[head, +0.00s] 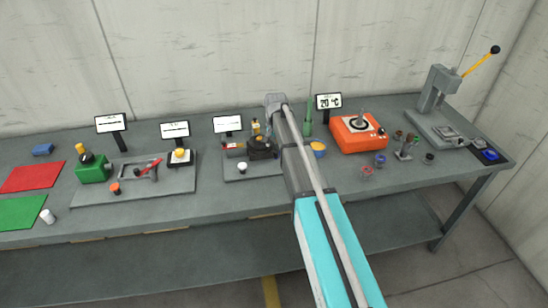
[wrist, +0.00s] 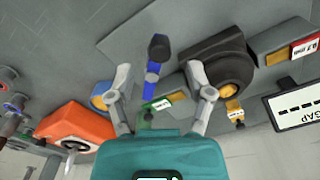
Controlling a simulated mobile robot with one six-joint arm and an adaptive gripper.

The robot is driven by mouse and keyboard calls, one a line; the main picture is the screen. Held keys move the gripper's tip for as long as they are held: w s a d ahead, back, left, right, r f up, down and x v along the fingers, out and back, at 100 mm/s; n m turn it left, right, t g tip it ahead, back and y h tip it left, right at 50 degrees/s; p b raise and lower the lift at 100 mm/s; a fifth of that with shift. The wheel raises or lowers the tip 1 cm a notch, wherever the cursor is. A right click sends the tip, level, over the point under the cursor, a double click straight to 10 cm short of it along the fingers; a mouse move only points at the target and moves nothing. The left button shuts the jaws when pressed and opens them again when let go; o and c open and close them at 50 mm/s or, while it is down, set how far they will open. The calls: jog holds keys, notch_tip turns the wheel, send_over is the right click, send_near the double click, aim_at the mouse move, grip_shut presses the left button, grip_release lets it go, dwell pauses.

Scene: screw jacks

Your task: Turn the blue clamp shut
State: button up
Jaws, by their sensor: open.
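A narrow blue part with a dark round knob (wrist: 153,80) shows in the wrist view. I take it to be the blue clamp. My gripper (wrist: 157,72) is open, with one grey finger on each side of the blue part. I see a gap on both sides, and no contact shows. The depth between fingertips and blue part cannot be told. A black round-topped device (wrist: 225,72) stands just right of the right finger; it also shows in the head view (head: 262,148). In the head view my arm hides the blue part and the gripper.
A lever press (head: 440,105) stands far right.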

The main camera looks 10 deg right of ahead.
aim_at(276, 152)
jog(key=shift+f+b, duration=1.75)
jog(key=shift+f, duration=0.25)
grip_shut()
jog(key=shift+a, duration=0.4)
jog(key=shift+d, duration=0.4)
